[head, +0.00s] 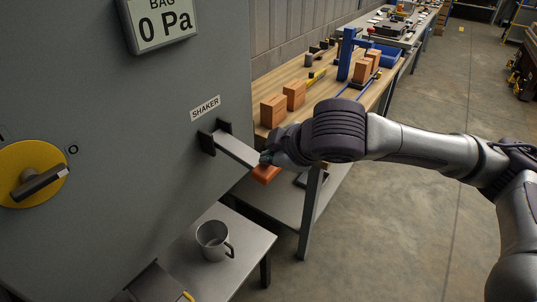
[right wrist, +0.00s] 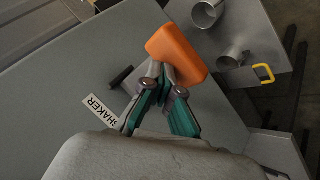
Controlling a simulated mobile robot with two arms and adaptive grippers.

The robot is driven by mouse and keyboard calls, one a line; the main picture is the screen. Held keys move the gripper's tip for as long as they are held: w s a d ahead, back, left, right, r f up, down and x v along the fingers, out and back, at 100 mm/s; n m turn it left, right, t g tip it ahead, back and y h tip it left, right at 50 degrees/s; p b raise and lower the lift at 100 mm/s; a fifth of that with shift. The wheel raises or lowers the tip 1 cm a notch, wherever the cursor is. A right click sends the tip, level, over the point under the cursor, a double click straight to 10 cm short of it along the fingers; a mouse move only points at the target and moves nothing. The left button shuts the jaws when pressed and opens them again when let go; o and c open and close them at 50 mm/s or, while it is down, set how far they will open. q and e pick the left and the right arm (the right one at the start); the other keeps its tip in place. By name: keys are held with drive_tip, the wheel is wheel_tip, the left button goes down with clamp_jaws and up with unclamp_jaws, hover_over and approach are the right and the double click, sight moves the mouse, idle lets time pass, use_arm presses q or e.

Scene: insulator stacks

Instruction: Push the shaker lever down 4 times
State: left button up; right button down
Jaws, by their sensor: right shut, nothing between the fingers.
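The shaker lever (head: 235,149) is a flat grey bar that comes out of a dark bracket on the grey cabinet, under the SHAKER label (head: 205,108). It slopes down to the right in the head view and ends in an orange grip (head: 266,174). The orange grip (right wrist: 177,50) also shows large in the right wrist view. My right gripper (head: 266,158) is shut and empty, with its fingertips (right wrist: 165,76) at the orange grip, over its upper side in the head view. Whether they touch it I cannot tell. My left gripper is in neither view.
A yellow dial (head: 33,174) and a display reading 0 Pa (head: 166,25) are on the cabinet. A metal mug (head: 213,240) stands on a low grey shelf below the lever. A wooden bench (head: 300,70) with orange blocks lies behind.

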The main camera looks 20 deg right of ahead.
drive_tip(key=shift+s+f+b, duration=0.1)
drive_tip(key=shift+f+b, duration=0.4)
drive_tip(key=shift+f, duration=0.6)
idle(0.6)
idle(0.5)
drive_tip(key=shift+r+p, duration=3.15)
drive_tip(key=shift+p, duration=0.5)
drive_tip(key=shift+r, duration=0.1)
wheel_tip(320, 180, up, 5)
drive_tip(key=p, duration=0.5)
drive_tip(key=shift+p, duration=0.3)
